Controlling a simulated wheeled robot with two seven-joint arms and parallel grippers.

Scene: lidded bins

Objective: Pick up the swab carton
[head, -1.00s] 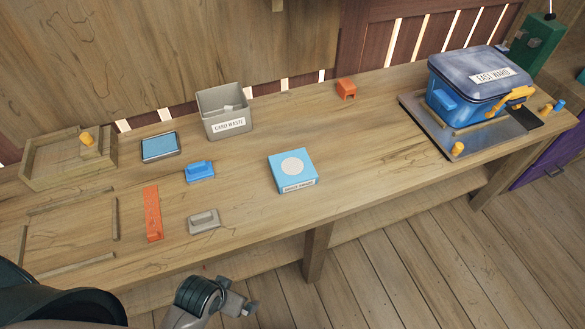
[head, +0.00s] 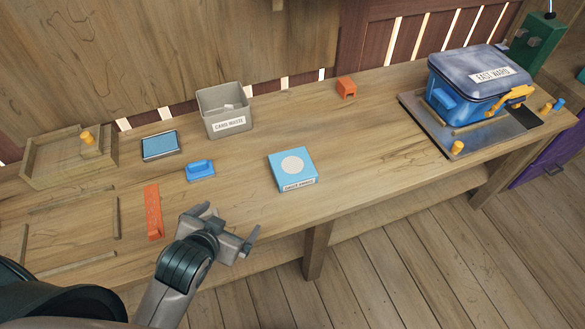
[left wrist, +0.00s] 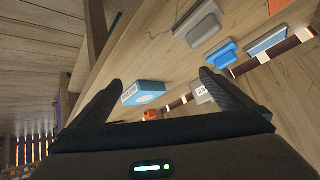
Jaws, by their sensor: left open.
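The swab carton (head: 293,170) is a flat light-blue box with a white disc on top and a label on its front side, too small to read surely. It lies flat near the bench's front edge. In the left wrist view the carton (left wrist: 150,93) appears between the fingers, some way beyond them. My left gripper (head: 231,222) is open and empty, in front and to the left of the carton, apart from it. My right gripper is out of view.
Left of the carton are a blue handled block (head: 200,171), an orange bar (head: 153,212) and a grey bin (head: 228,123). A grey handled block (left wrist: 198,24) shows in the wrist view. A blue lidded bin (head: 468,85) stands right.

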